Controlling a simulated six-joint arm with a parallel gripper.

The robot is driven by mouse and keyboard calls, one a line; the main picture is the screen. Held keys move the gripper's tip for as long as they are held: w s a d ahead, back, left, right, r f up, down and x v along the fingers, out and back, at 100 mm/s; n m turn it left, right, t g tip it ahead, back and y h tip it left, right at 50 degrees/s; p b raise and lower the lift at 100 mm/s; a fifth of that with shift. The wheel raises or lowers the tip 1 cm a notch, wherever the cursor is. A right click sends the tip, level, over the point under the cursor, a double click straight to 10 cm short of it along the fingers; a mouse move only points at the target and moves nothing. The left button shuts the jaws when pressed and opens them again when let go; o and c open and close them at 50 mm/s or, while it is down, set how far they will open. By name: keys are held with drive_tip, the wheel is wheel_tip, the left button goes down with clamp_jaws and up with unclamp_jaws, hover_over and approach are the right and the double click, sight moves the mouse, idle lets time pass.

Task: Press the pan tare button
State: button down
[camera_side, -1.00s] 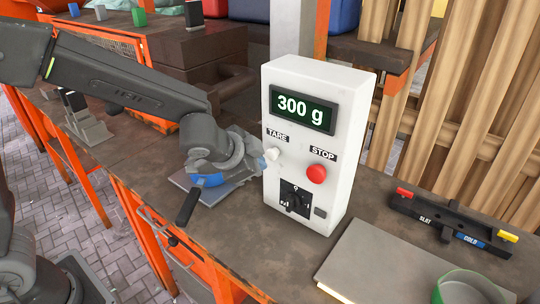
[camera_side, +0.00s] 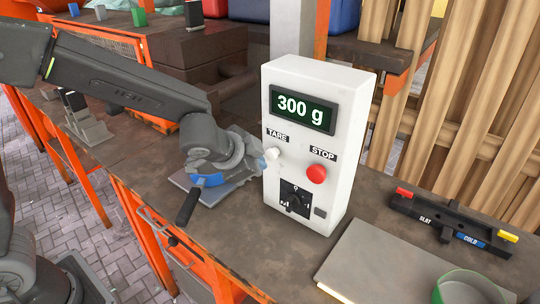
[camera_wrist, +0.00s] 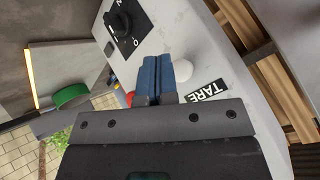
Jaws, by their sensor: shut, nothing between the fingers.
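The white control box (camera_side: 338,190) stands upright on the bench, and its green display (camera_side: 302,108) reads 300 g. The white tare button (camera_side: 272,154) sits under the TARE label (camera_side: 277,137). In the wrist view the button (camera_wrist: 183,70) is just right of my blue fingertips. My gripper (camera_wrist: 157,72) is shut and empty, with its tips close to the panel beside the button. Whether they touch the button I cannot tell. In the side view my gripper (camera_side: 262,163) is at the box's left edge, just left of the button.
A red STOP button (camera_side: 316,174) and a black rotary knob (camera_side: 297,200) are on the same panel. A black SLAT/COLD holder (camera_side: 450,222) lies right of the box. A grey plate (camera_side: 385,262) and a green round container (camera_side: 466,288) are in front.

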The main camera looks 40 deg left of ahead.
drive_tip(key=shift+w, duration=0.2)
drive_tip(key=shift+w, duration=0.25)
drive_tip(key=shift+w, duration=0.5)
idle(0.9)
drive_tip(key=shift+s, duration=0.95)
drive_tip(key=shift+s, duration=2.5)
